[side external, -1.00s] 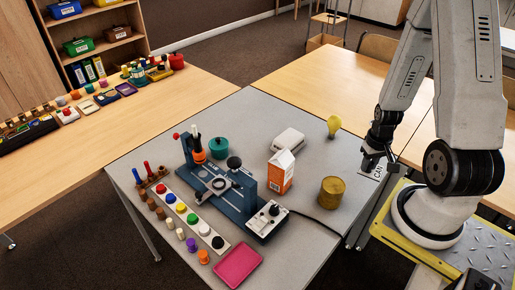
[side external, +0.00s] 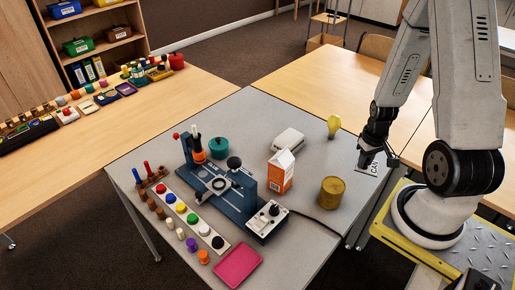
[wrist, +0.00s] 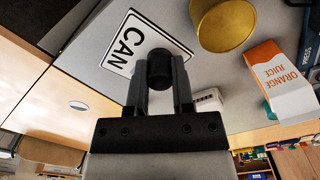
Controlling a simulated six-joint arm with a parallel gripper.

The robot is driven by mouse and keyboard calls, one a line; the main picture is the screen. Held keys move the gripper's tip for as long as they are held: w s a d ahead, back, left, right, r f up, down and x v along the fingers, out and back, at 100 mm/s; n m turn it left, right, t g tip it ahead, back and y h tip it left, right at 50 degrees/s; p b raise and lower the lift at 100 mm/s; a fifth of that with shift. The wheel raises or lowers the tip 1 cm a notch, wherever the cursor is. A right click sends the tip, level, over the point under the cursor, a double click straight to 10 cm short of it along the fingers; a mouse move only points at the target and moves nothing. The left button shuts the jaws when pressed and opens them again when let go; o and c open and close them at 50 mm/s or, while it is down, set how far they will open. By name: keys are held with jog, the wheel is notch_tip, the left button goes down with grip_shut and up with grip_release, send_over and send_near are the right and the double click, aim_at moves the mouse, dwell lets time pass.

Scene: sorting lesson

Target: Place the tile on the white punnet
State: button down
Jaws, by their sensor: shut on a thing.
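The tile is a white plate with a black border and the word CAN; it is at the table's right edge in the side view (side external: 375,170) and at upper left in the wrist view (wrist: 118,42). My gripper (side external: 366,163) is shut on the tile by a dark round knob, which shows between the fingers in the wrist view (wrist: 160,82). I cannot tell whether the tile is clear of the table. The white punnet (side external: 288,140) stands left of my gripper, apart from it. In the wrist view the punnet (wrist: 209,100) is partly hidden behind a finger.
An orange juice carton (side external: 281,172), a gold can (side external: 331,192) and a yellow bulb-shaped thing (side external: 334,126) stand around the punnet. A blue fixture (side external: 222,190) and a pink tray (side external: 238,265) are farther left. Grey tabletop (side external: 325,155) is clear between tile and punnet.

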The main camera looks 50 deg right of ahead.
jog(key=w+r+n, duration=0.2)
jog(key=w+n, duration=0.5)
jog(key=w, duration=0.1)
jog(key=w+a+r+n, duration=0.1)
jog(key=w+r+n, duration=0.1)
jog(key=w+n, duration=0.5)
jog(key=shift+w+a+r, duration=0.25)
jog(key=shift+w+r, duration=0.05)
jog(key=shift+w, duration=0.65)
jog(key=shift+w, duration=0.1)
send_over(290, 140)
jog(key=s, duration=0.1)
jog(key=f, duration=0.8)
jog(key=shift+a+f, duration=0.2)
jog(key=shift+w+d+f, duration=0.15)
jog(key=shift+w+f, duration=0.2)
jog(key=shift+f, duration=0.1)
jog(key=shift+w+f, duration=0.1)
jog(key=shift+f, duration=0.05)
